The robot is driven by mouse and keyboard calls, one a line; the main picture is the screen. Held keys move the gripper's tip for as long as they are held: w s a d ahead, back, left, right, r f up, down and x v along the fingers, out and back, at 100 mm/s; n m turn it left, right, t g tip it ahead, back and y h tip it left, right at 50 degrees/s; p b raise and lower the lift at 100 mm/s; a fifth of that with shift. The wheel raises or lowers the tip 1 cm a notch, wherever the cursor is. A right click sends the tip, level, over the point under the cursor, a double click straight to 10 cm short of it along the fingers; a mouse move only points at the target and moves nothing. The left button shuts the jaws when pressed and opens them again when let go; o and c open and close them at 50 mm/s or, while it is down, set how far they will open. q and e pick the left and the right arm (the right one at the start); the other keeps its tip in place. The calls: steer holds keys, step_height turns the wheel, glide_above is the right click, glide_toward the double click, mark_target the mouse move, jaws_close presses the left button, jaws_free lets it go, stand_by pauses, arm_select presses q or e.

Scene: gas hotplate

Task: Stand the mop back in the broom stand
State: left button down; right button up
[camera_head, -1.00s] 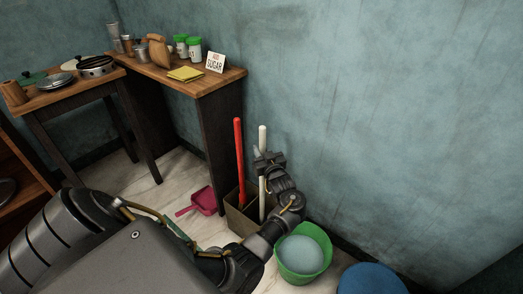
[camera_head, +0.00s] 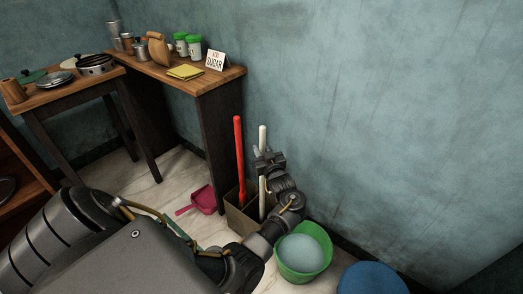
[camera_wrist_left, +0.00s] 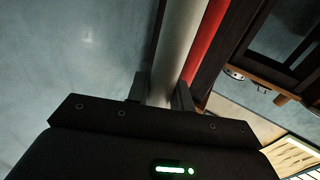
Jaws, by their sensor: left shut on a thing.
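The broom stand (camera_head: 241,217) is an open box on the floor by the wall, beside the table leg. A red handle (camera_head: 239,160) stands upright in it. A white handle, which I take to be the mop (camera_head: 262,187), also rises upright from the stand, just right of the red one. My left gripper (camera_head: 262,160) is shut around the upper part of the white handle. In the left wrist view the pale handle (camera_wrist_left: 178,50) runs between the two fingers (camera_wrist_left: 160,92), with the red handle behind it. The mop's lower end is hidden inside the stand. My right gripper is out of view.
A green bucket (camera_head: 322,269) with pale contents stands right of the stand, close to my left arm. A blue round thing (camera_head: 371,280) is at the bottom edge. A pink dustpan (camera_head: 203,199) lies on the floor to the left. A wooden table (camera_head: 222,79) stands behind.

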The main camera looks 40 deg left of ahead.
arm_select(q)
steer(key=shift+f+b, duration=0.35)
steer(key=shift+f, duration=0.15)
steer(key=c, duration=1.1)
jaws_free()
steer(key=shift+c, duration=0.2)
steer(key=shift+f, duration=0.1)
step_height(320, 180, up, 15)
steer(key=p, duration=1.1)
steer(key=shift+f, duration=0.15)
step_height(320, 180, up, 15)
steer(key=p, duration=1.4)
steer(key=shift+r+p, duration=0.2)
steer(key=shift+p, duration=0.15)
